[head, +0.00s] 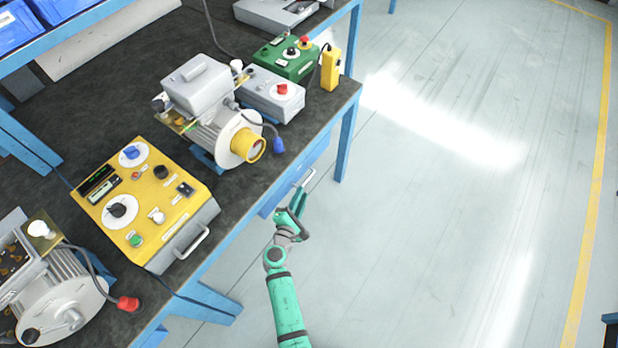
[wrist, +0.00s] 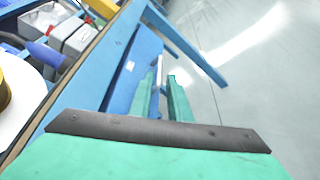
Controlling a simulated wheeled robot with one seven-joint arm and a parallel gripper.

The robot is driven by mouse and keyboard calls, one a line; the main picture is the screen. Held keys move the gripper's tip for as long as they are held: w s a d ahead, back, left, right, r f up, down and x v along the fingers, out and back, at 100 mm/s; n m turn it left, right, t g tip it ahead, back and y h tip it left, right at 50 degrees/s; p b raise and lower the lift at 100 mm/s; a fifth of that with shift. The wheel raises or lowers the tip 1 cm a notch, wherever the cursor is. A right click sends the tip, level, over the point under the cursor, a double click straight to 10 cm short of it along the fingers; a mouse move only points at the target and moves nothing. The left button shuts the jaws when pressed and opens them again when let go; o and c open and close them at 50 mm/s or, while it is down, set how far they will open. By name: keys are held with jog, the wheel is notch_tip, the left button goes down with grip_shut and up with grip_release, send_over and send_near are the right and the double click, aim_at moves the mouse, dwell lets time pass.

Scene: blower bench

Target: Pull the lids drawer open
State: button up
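A blue drawer (head: 318,150) is set under the front edge of the bench, with a pale bar handle (head: 306,178) on its front. In the wrist view the blue drawer front (wrist: 146,58) carries a small white label, too small to read. It looks closed, flush under the bench top. My gripper (head: 299,194) is at the drawer front, by the near end of the handle. In the wrist view its two green fingers (wrist: 163,80) are apart, with a pale bit of handle near their tips. I cannot tell whether they touch it.
The dark bench top (head: 90,120) above holds a yellow control box (head: 150,240), a grey motor blower (head: 215,120), a green box (head: 290,58) and a yellow pendant (head: 331,68). A blue bench leg (head: 346,140) stands beyond the drawer. The floor (head: 440,220) to the right is clear.

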aim_at(309, 177)
jog(key=x, duration=1)
jog(key=shift+s+f, duration=0.1)
grip_shut()
